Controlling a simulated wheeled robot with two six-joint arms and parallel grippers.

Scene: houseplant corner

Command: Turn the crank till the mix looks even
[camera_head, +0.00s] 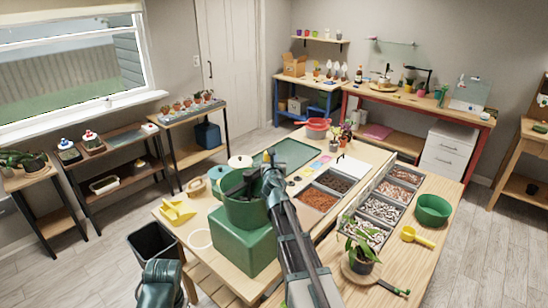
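A green mixing tub (245,210) sits on a green box-shaped base (243,243) on the wooden table. A dark crank part (237,188) shows over the tub's opening. My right arm reaches up from the bottom of the picture to the tub's right side. My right gripper (267,163) is at the tub's upper right, by a small yellowish piece that may be the crank's knob. Its fingers are too small and covered to tell if they are shut. The mix inside the tub is hidden. Part of my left arm shows at the lower left; its gripper does not show.
Yellow scoop (178,212) and pale ring (199,239) lie left of the base. A green tray (291,152) lies behind. Bins of soil and stones (380,209), a green bowl (433,209), a yellow scoop (417,236) and a potted plant (362,259) stand right. A dark bin (155,243) stands below left.

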